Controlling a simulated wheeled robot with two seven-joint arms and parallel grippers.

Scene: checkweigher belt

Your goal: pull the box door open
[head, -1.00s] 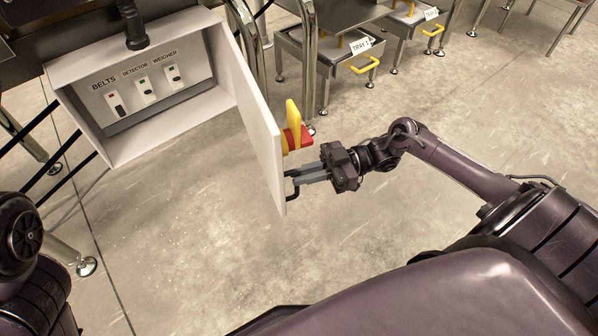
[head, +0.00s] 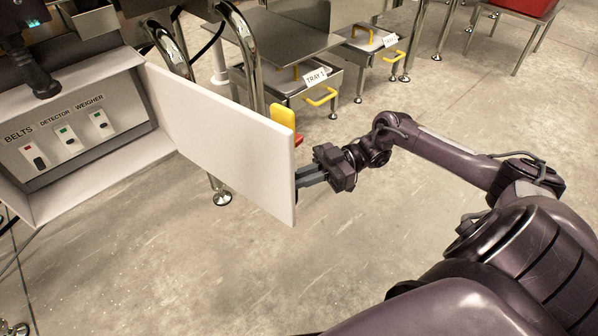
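The box (head: 80,195) is at the left of the head view, its inside facing me, with switches labelled BELTS, DETECTOR and WEIGHER. Its white door (head: 225,145) is hinged on the box's right side and stands wide open, swung out to the right. My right gripper (head: 308,178) is at the door's free edge, on its outer side. Its fingertips and the door's handle are hidden behind the door panel, so its grip cannot be seen. A yellow and red knob (head: 284,122) shows partly above the door's top edge. My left gripper is out of view.
Tray units with yellow handles, one labelled TRAY 1 (head: 316,76), are at the back. A red container (head: 525,5) is at the top right. The floor right of the door is clear.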

